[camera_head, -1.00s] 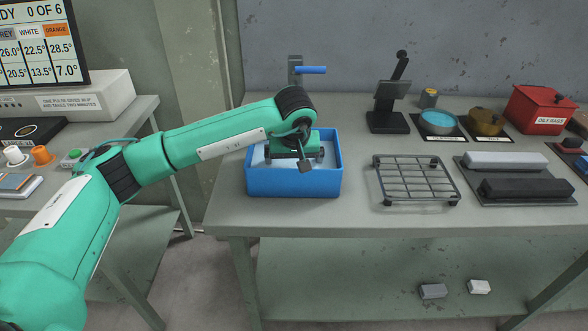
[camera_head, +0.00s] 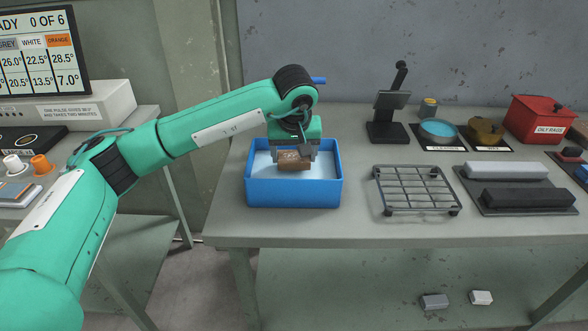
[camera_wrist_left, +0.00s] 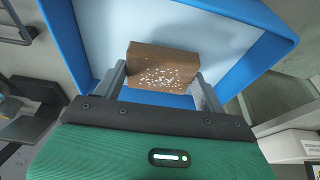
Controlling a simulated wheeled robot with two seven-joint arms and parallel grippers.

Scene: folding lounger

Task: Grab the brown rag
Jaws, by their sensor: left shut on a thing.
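The brown rag (camera_head: 486,131) appears as a crumpled brown heap on a small dark labelled mat, back right on the bench, beside a bowl. My left gripper (camera_head: 293,157) is well to the left of it, over the blue tub (camera_head: 293,194). It is shut on a brown block (camera_head: 294,163) with white specks. In the left wrist view the block (camera_wrist_left: 160,66) sits between the two fingers, with the tub's pale inside behind it. My right gripper is not in view.
A wire rack (camera_head: 417,190) stands right of the tub. Grey and black blocks (camera_head: 525,197) lie on a tray further right. A teal-filled bowl (camera_head: 438,130), a dark stand (camera_head: 388,120) and a red oily rags box (camera_head: 540,119) stand behind.

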